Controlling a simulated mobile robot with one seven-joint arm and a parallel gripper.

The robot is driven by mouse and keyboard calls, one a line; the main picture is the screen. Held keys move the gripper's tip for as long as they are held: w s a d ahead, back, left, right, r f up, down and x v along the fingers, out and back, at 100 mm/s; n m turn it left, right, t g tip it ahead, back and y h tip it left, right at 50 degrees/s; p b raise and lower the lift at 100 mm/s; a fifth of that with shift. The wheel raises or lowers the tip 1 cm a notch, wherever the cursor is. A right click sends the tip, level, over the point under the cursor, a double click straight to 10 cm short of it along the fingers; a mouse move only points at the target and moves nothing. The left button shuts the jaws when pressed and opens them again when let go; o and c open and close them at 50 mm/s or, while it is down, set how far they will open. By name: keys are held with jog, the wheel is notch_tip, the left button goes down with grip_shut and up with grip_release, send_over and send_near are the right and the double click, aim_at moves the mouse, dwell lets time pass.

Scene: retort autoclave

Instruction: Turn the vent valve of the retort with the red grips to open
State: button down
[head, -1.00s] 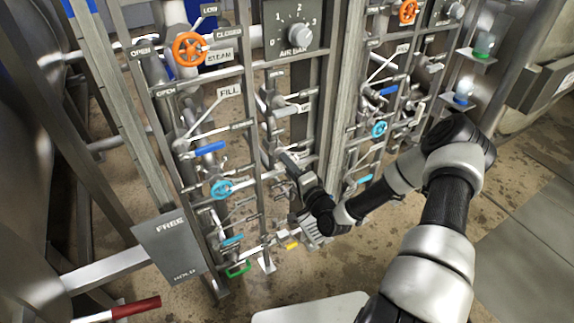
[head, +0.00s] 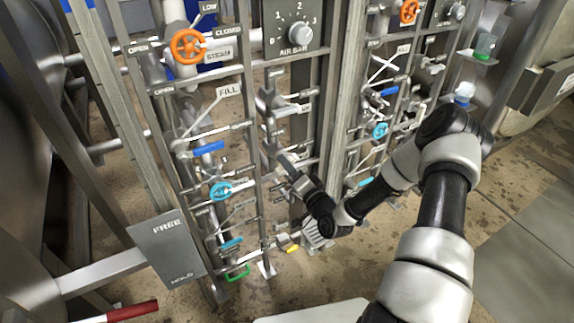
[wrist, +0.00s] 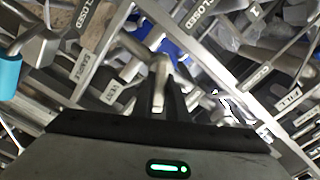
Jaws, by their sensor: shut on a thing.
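My gripper (head: 277,150) is at the middle of the left valve panel, in the column under the air bar dial. In the wrist view its two dark fingers (wrist: 168,98) are closed on a pale metal lever (wrist: 160,72). A red grip (head: 132,311) shows on a lever at the lower left of the head view.
Close by are an orange handwheel (head: 188,46), a blue FILL lever (head: 208,147), a light blue handwheel (head: 220,191) and the air bar dial (head: 299,34). A FREE/HOLD plate (head: 167,249) stands at left. A similar panel is to the right. Open floor lies at far right.

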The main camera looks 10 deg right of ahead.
jog(key=c, duration=1.8)
grip_release()
jog(key=shift+o, duration=0.2)
jog(key=p+v, duration=0.1)
jog(key=v, duration=1.6)
jog(key=shift+s+p, duration=0.25)
jog(key=shift+p, duration=0.1)
jog(key=shift+d, duration=0.1)
